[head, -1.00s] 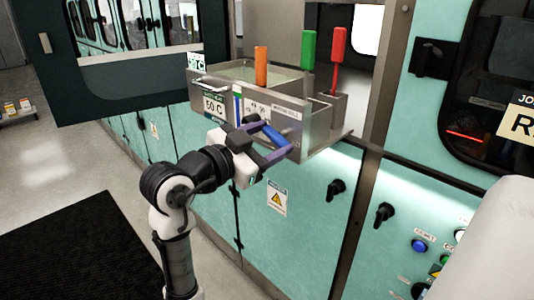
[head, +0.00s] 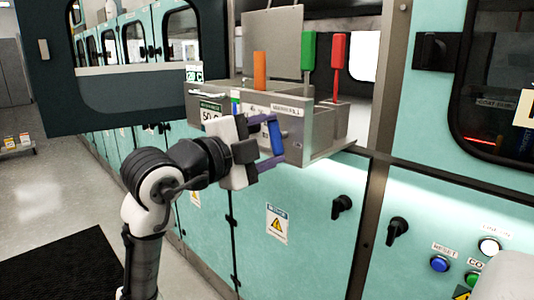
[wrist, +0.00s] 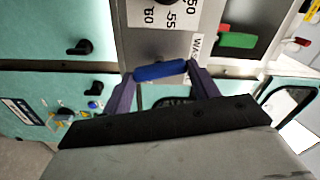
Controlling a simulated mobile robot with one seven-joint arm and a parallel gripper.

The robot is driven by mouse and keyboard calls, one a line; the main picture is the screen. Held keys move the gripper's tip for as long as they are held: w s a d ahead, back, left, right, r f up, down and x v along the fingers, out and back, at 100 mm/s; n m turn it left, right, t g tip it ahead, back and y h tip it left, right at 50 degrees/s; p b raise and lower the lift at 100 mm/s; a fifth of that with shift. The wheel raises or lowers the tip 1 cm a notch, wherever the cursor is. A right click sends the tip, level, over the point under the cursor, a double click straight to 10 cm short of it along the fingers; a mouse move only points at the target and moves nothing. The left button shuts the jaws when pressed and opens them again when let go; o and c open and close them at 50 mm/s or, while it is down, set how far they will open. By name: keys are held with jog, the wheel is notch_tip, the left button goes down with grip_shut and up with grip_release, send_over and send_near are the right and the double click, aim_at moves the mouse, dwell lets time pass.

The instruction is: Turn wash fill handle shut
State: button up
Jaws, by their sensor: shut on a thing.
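The blue handle (head: 276,138) stands nearly upright in the head view, on the front of the steel tank unit (head: 318,128), below a label that appears to read wash fill. My gripper (head: 272,141) is shut on this handle, one purple finger at each end. In the wrist view the handle (wrist: 161,71) lies across between the fingers of my gripper (wrist: 160,75), just below a label starting "WAS" (wrist: 197,46). The handle's pivot is hidden.
Orange (head: 260,70), green (head: 308,52) and red (head: 339,55) upright handles rise from the unit. A temperature dial (wrist: 172,12) sits above the handle in the wrist view. Black latches (head: 342,207) and push buttons (head: 439,264) are on the teal cabinet to the right.

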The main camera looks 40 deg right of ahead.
jog(key=shift+f+m+b, duration=0.1)
jog(key=shift+m+b, duration=0.75)
jog(key=shift+m, duration=0.75)
jog(key=o, duration=1)
jog(key=a, duration=0.4)
jog(key=a+b, duration=0.1)
jog(key=a, duration=0.4)
jog(key=s+a, duration=0.1)
jog(key=a, duration=0.4)
jog(key=shift+b, duration=0.3)
jog(key=shift+d, duration=0.1)
